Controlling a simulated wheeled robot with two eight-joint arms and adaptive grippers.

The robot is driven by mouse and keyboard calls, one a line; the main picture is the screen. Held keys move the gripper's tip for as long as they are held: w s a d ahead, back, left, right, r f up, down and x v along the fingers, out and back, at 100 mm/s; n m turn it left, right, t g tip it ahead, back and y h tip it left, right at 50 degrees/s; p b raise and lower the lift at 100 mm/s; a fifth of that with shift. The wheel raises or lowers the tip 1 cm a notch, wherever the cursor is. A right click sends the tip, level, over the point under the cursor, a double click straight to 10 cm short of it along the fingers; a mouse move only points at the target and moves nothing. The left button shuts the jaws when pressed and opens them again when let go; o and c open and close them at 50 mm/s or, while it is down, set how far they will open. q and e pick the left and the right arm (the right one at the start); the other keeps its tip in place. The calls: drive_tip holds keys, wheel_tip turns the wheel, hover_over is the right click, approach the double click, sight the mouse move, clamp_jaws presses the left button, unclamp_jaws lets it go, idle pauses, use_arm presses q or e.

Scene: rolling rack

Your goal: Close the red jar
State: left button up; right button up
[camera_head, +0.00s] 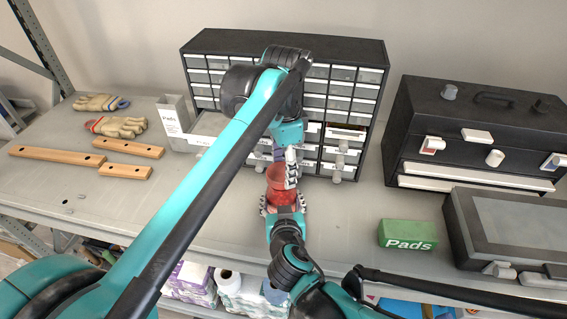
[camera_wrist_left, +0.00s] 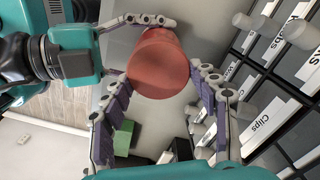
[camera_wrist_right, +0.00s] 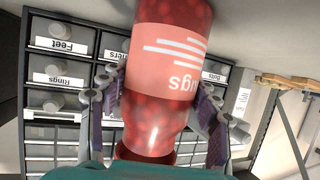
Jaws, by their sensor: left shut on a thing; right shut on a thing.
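The red jar (camera_head: 279,196) stands upright near the middle of the worktop, in front of the drawer cabinet. In the right wrist view the jar (camera_wrist_right: 165,75) has a pink label that appears upside down, and small red pieces show through its wall. My right gripper (camera_head: 283,205) is shut around the jar's body from the front. My left gripper (camera_head: 287,168) reaches down from above and is shut on the red lid. The round lid (camera_wrist_left: 158,70) shows between its fingers in the left wrist view. Whether the lid is fully seated on the neck cannot be told.
A green pads box (camera_head: 407,234), a black toolbox (camera_head: 455,125) and a grey case (camera_head: 510,228) are to the right. Gloves (camera_head: 118,125) and wooden bars (camera_head: 85,157) lie left.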

use_arm(q)
drive_tip(key=shift+f, duration=0.1)
idle(0.4)
drive_tip(key=shift+f, duration=0.8)
drive_tip(key=shift+f, duration=0.55)
use_arm(e)
clamp_jaws()
use_arm(q)
drive_tip(key=m, duration=0.7)
drive_tip(key=shift+s, duration=0.2)
drive_tip(key=m, duration=0.4)
drive_tip(key=shift+s+m, duration=0.1)
drive_tip(key=shift+m, duration=0.2)
drive_tip(key=m, duration=0.4)
drive_tip(key=shift+s+a+m, duration=0.1)
drive_tip(key=shift+m, duration=0.2)
drive_tip(key=m, duration=0.5)
drive_tip(key=shift+a, duration=0.1)
drive_tip(key=o, duration=0.9)
